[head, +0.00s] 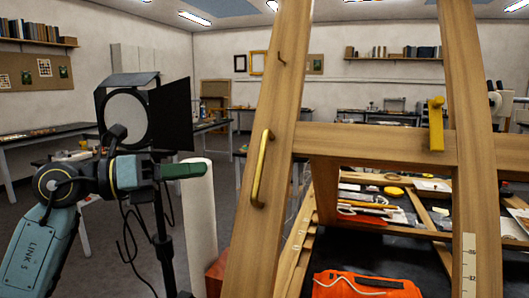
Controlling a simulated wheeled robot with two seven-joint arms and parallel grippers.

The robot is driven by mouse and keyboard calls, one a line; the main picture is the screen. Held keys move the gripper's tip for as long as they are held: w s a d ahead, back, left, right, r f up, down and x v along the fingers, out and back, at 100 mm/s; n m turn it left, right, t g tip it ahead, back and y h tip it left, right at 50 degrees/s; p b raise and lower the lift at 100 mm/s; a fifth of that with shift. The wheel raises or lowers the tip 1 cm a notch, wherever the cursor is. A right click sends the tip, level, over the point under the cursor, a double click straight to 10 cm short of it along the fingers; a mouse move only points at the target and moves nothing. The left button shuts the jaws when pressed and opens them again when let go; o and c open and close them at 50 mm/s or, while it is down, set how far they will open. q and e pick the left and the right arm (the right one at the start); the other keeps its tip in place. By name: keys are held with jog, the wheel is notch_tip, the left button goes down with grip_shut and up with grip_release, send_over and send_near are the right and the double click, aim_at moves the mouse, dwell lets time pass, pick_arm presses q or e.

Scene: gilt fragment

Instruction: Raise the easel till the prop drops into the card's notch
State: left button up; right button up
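The wooden easel (275,110) fills the right half of the head view, with two uprights and a crossbar (375,142). A brass handle (260,168) is on its left upright. A yellow latch-like piece (436,124) is on the crossbar. A pale strip with marks (469,265) is on the right upright; I cannot tell whether it is the card, and no notch shows. A short wooden piece (326,190) hangs below the crossbar; I cannot tell whether it is the prop. My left gripper (184,171) points right, left of the handle and apart from it. Its fingers overlap, hiding any gap.
Behind the easel, a dark worktop holds tools and an orange item (365,286). A studio lamp (127,118) on a black stand is behind my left arm. A white cylinder (198,225) stands between my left gripper and the easel. Benches line the room; grey floor shows left.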

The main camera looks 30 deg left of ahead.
aim_at(261, 170)
pick_arm(q)
jog(key=shift+p+x, duration=1.9)
jog(key=shift+x, duration=4.6)
jog(key=shift+s, duration=0.1)
grip_shut()
